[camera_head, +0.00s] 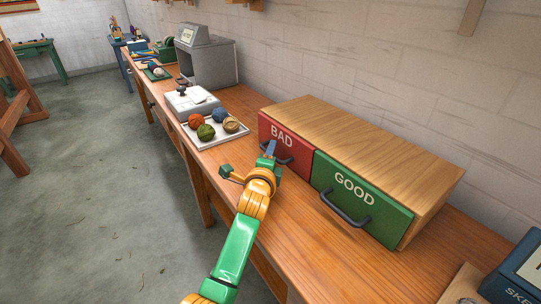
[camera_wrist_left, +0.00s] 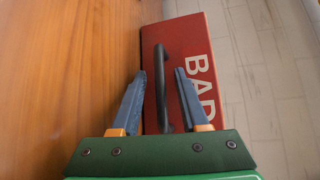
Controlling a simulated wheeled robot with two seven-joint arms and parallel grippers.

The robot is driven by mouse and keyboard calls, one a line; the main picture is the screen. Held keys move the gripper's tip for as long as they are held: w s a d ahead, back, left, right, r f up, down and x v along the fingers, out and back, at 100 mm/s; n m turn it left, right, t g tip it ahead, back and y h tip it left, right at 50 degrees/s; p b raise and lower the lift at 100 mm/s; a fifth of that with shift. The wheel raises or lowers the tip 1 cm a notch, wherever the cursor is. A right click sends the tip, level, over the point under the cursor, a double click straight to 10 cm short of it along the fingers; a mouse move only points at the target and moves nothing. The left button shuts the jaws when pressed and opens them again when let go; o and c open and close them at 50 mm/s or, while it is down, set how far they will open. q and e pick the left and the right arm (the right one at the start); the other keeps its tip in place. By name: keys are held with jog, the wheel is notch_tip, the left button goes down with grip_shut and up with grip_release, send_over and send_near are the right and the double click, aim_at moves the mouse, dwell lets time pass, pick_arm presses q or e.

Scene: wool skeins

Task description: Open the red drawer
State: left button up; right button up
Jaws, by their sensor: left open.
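The red drawer (camera_head: 285,142), marked BAD, is flush in the left half of a wooden cabinet (camera_head: 362,140) on the workbench. Its dark bar handle (camera_wrist_left: 162,85) shows in the left wrist view, and the red front (camera_wrist_left: 192,55) lies behind it. My left gripper (camera_head: 268,150) is at the red drawer's front and partly hides the handle in the head view. In the left wrist view my left gripper (camera_wrist_left: 161,85) is open, with one finger on each side of the handle. I cannot tell whether either finger touches it. My right gripper is not in view.
A green drawer (camera_head: 352,203) marked GOOD is shut, right of the red one. A white tray (camera_head: 188,131) with several wool balls stands to the left. Behind it are a scale (camera_head: 190,101) and a grey machine (camera_head: 212,62). Bare bench (camera_head: 345,262) lies in front of the cabinet.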

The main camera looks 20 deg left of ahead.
pick_arm(q)
grip_shut()
dwell(1.4)
